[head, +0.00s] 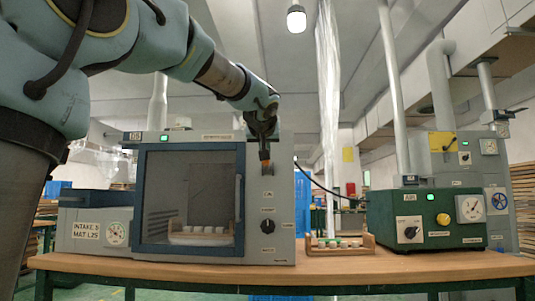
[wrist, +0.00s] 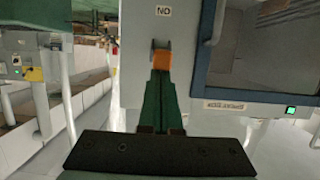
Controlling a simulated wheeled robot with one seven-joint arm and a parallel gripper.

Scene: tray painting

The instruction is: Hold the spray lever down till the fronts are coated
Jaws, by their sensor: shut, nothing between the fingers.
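The spray booth (head: 265,240) stands on the table with its windowed door closed. Behind the glass, a tray (head: 200,240) holds a row of several small pale pieces (head: 205,229); I cannot make out any coating on their fronts. The orange spray lever (head: 266,168) is on the panel right of the door and also shows in the wrist view (wrist: 160,60), near an upside-down ON label. My gripper (head: 265,150) is shut and empty, its green fingertips (wrist: 160,76) right at the lever. Whether they touch or press it, I cannot tell.
A green control box (head: 450,222) with a lit lamp and gauge stands further right. A dark knob (head: 267,226) is below the lever. A green light shows on the booth.

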